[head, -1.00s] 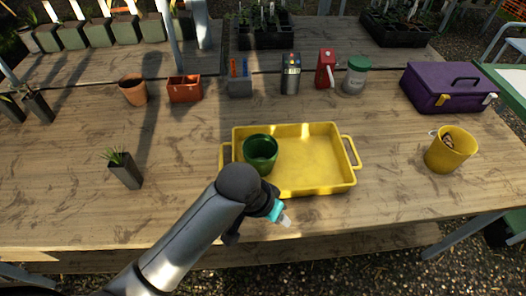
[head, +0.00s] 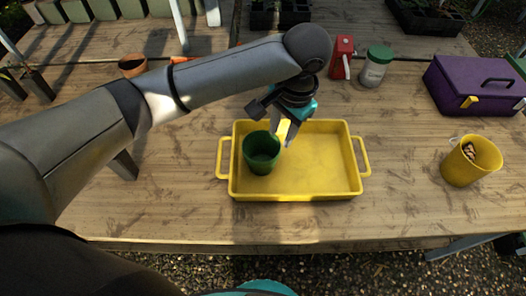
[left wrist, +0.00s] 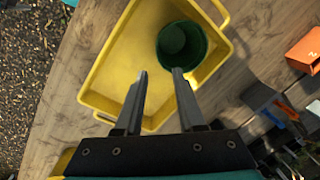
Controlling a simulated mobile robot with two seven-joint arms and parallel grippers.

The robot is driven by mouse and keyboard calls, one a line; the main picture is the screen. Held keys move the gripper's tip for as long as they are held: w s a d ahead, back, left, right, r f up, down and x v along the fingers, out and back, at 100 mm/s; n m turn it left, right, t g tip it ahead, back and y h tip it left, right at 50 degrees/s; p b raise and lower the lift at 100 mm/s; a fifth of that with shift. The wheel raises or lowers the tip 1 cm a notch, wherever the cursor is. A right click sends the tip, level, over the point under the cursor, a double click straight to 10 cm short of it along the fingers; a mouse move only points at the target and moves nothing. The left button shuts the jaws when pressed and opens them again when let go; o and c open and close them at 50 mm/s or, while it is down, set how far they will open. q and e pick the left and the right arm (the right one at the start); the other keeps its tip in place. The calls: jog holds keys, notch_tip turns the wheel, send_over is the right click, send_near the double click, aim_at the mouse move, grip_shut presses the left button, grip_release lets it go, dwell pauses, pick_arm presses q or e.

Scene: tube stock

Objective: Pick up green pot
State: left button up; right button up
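The green pot (head: 262,152) stands upright in the left part of the yellow tray (head: 320,190). It also shows in the left wrist view (left wrist: 172,40), upper middle, open top facing the camera and empty. My left gripper (head: 283,131) is above the tray, at the pot's upper right in the head view. In the left wrist view its two fingers (left wrist: 159,73) are apart with nothing between them. The right fingertip overlaps the pot's near rim in that picture; I cannot tell whether they touch. My right gripper does not show.
A yellow cup (head: 458,168) and a purple toolbox (head: 462,90) stand to the right. A red bottle (head: 341,58) and a green-lidded jar (head: 375,66) are behind the tray. My left arm hides part of the table's left side.

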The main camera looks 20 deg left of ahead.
pick_arm(q)
jog(key=b, duration=0.2)
send_near(271, 171)
jog(key=shift+w+a, duration=0.15)
jog(key=shift+w, duration=0.05)
jog(key=f, duration=0.1)
jog(key=f+b, duration=0.1)
jog(key=f, duration=0.3)
jog(key=shift+a+f+b, duration=0.1)
jog(key=shift+a+b, duration=0.15)
jog(key=shift+b, duration=0.05)
grip_shut()
dwell(0.9)
